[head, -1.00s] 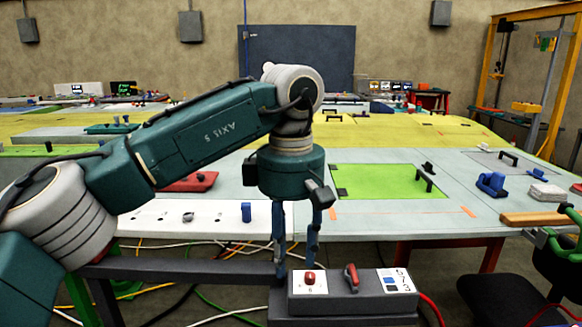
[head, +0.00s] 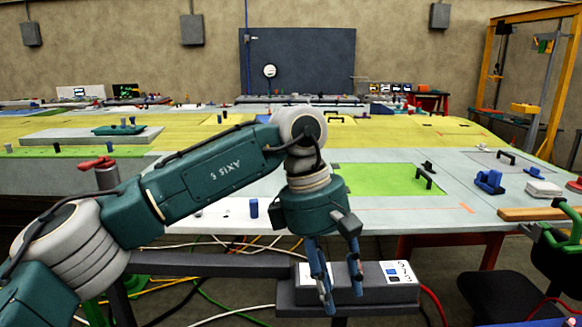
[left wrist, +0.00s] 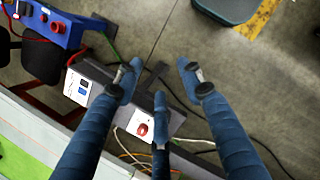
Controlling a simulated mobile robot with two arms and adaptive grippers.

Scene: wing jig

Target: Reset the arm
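My left gripper (head: 341,292) is above the grey control box (head: 374,284) and partly in front of it in the head view. Its blue fingers are spread apart with nothing between them, also in the left wrist view (left wrist: 160,82). The box's labelled panel (head: 395,272) shows at its right end. The red button and red lever are hidden behind the fingers in the head view. In the left wrist view the red button (left wrist: 142,129) shows on its white plate beside a finger. Whether any finger touches the box, I cannot tell. My right gripper is not seen.
A pale wing panel (head: 440,212) with a green patch (head: 385,181) lies behind the box. A dark beam (head: 200,264) runs left of it. A black stool (head: 510,290) stands at the right. Loose cables lie on the floor.

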